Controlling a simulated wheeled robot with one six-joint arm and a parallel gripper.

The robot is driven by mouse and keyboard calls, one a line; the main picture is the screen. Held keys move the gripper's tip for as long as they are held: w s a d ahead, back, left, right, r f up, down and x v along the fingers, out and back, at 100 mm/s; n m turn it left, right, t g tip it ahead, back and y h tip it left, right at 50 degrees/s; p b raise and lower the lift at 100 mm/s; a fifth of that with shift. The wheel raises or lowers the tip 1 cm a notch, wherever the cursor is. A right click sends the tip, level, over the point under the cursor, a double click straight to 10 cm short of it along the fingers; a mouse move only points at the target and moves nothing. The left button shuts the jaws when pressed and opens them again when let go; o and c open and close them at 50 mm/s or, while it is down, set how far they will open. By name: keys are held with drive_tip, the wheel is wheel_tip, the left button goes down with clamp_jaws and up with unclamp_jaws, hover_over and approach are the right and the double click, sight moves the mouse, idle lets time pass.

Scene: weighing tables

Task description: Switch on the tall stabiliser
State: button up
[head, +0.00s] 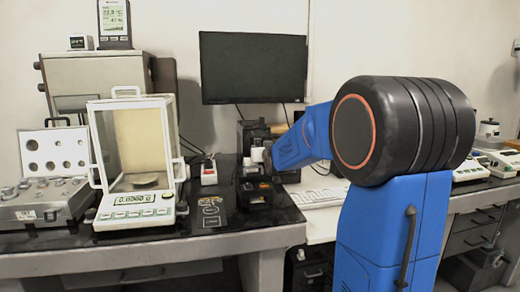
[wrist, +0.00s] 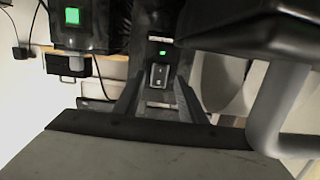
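Black stabiliser-like units (head: 252,134) stand on the dark bench top, partly hidden by my blue arm and wrist in the head view. In the wrist view, a dark unit (wrist: 160,38) carries a small lit green light with a grey rocker switch (wrist: 158,76) below it. My gripper (wrist: 160,84) is open, its two dark fingers apart on either side of that switch. I cannot tell whether the fingertips touch the unit. A second dark unit with a larger green lit display (wrist: 72,15) is at the upper left. I cannot tell which unit is the tall one.
A glass-sided balance (head: 140,150) stands left of the units, with a case of weights (head: 40,205) beyond it. A small red-and-white box (head: 208,173) sits between balance and units. A monitor (head: 254,68) is behind, and a white keyboard (head: 318,197) lies to the right.

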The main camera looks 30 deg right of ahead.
drive_tip(key=v, duration=1.4)
